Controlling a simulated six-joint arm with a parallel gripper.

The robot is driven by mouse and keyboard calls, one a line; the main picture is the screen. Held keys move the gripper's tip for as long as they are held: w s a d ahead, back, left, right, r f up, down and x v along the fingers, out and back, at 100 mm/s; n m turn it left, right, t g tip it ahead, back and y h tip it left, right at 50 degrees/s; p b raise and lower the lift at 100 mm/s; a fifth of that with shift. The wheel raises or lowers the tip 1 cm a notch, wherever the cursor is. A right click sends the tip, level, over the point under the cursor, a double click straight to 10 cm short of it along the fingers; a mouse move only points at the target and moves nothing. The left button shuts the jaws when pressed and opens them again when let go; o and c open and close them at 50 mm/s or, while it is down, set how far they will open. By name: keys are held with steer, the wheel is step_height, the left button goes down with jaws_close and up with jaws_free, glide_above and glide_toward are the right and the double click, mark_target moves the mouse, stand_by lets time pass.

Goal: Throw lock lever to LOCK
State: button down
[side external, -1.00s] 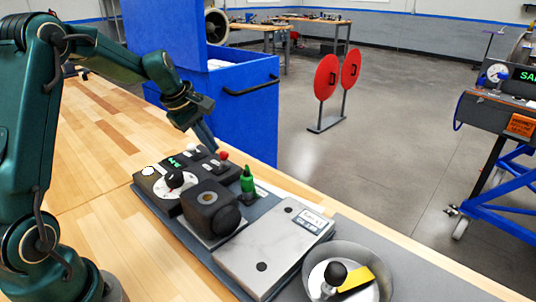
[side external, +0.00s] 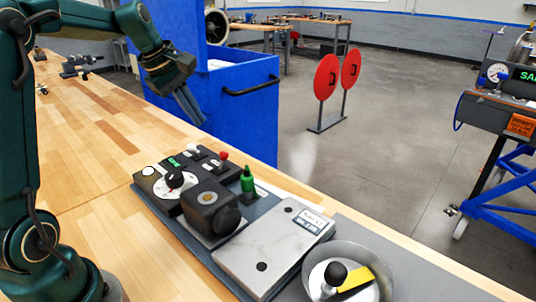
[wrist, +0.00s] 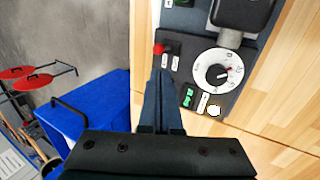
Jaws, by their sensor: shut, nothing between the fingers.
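My gripper (side external: 201,122) is shut and empty, with its fingers pointing down in the air above the back of the control panel (side external: 150,186). In the wrist view its fingers (wrist: 163,76) overlap the panel's edge near the red-knobbed lever (wrist: 158,48). That lever (side external: 223,156) also stands at the panel's back edge in the side view, with a white-tipped switch (side external: 193,148) to its left. A black-knobbed lever (side external: 336,272) stands in a round grey dish with a yellow sector. No LOCK label is readable, so I cannot tell which lever is the lock lever.
A blue bin (side external: 245,120) stands behind the bench.

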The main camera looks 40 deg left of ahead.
steer(key=shift+w+r, duration=0.15)
steer(key=shift+r, duration=0.7)
steer(key=shift+w+r, duration=0.1)
steer(key=shift+r, duration=0.75)
